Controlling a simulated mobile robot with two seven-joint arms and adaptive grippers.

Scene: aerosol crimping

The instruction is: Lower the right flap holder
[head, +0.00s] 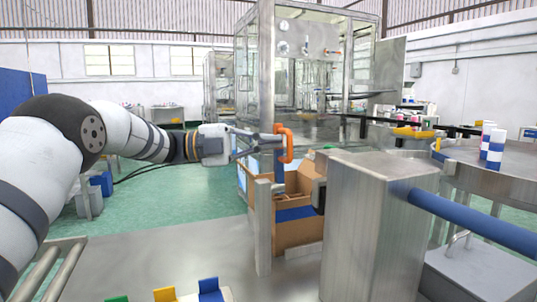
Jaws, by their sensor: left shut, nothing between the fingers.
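An orange C-shaped handle (287,144) stands in the middle of the head view, above an open cardboard box (293,232). I cannot tell clearly which part is the right flap holder; the orange handle may belong to it. The box has raised flaps and a blue patch on its front. My left gripper (268,141) reaches in from the left and is shut and empty. Its fingertips are close to the orange handle, and I cannot tell if they touch it. My right gripper is not in view.
A metal post (262,228) and a large metal block (372,230) with a blue bar (470,225) flank the box. A glass-walled machine (310,65) stands behind. White-and-blue cans (495,150) stand on a round table at right. The bench (170,260) at front left is mostly clear.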

